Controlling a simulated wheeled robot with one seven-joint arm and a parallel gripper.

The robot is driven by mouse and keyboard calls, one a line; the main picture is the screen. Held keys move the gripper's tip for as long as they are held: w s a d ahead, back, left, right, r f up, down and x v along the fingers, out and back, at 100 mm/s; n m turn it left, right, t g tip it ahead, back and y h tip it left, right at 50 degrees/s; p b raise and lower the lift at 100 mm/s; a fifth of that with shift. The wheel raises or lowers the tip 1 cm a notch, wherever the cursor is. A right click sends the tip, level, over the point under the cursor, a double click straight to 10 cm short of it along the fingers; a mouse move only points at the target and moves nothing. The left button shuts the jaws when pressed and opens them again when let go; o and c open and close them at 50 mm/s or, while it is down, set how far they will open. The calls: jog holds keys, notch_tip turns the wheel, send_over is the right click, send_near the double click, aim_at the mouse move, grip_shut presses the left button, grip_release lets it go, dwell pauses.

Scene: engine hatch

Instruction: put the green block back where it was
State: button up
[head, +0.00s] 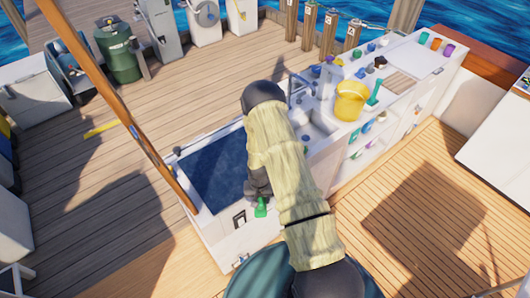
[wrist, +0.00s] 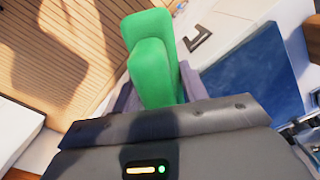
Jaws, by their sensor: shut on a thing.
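The green block (wrist: 153,62) fills the space between the jaws of my gripper (wrist: 157,92) in the wrist view. It stands out beyond the fingers, and its lower end is hidden by the gripper body. In the head view, the green block (head: 261,208) shows small and partly covered below my gripper (head: 260,196). My gripper is shut on it above the front edge of the white counter (head: 222,226), beside the dark blue panel (head: 212,172). I cannot tell from these views whether the block touches the counter.
A yellow bucket (head: 350,101) and a green upright item (head: 374,94) stand on the counter farther right, past the sink (head: 318,122). Small coloured items lie around them and on shelves below. A brown pole (head: 118,105) crosses the left side. The wooden deck (head: 420,190) at right is mostly clear.

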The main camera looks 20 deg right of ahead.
aim_at(257, 214)
jog(key=s+f+n, duration=0.1)
jog(key=s+a+f+n, duration=0.2)
jog(key=shift+s+a+f+n, duration=0.25)
jog(key=shift+s+f+n, duration=0.05)
jog(key=shift+s+f, duration=0.1)
notch_tip(257, 214, down, 10)
jog(key=b, duration=1)
jog(key=shift+w+d+r, duration=0.2)
jog(key=shift+w, duration=0.05)
